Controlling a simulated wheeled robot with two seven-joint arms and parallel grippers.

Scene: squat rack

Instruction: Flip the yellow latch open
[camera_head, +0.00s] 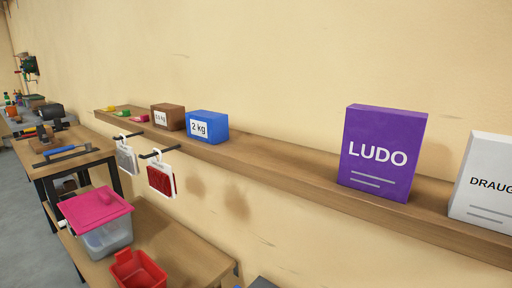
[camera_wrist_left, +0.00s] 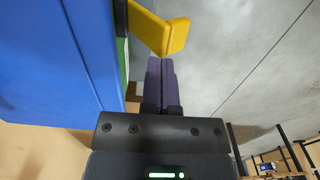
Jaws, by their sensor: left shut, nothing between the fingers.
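The yellow latch (camera_wrist_left: 163,31) shows at the top middle of the left wrist view. It is a bent piece with two flat faces in a V shape, beside a large blue body (camera_wrist_left: 60,60). A green strip (camera_wrist_left: 122,62) runs along the blue body's edge near the latch. My left gripper (camera_wrist_left: 160,62) has its purple fingers together and empty. Their tips are right at the lower edge of the latch; I cannot tell if they touch. The latch is not identifiable in the head view. My right gripper is in neither view.
In the head view a wall shelf (camera_head: 280,160) holds a purple LUDO box (camera_head: 382,150), a white box (camera_head: 485,180), a blue 2 kg block (camera_head: 207,126) and a brown block (camera_head: 168,117). Below are a pink-lidded bin (camera_head: 97,210) and a red bin (camera_head: 140,275). Grey floor (camera_wrist_left: 225,60) lies right of the fingers.

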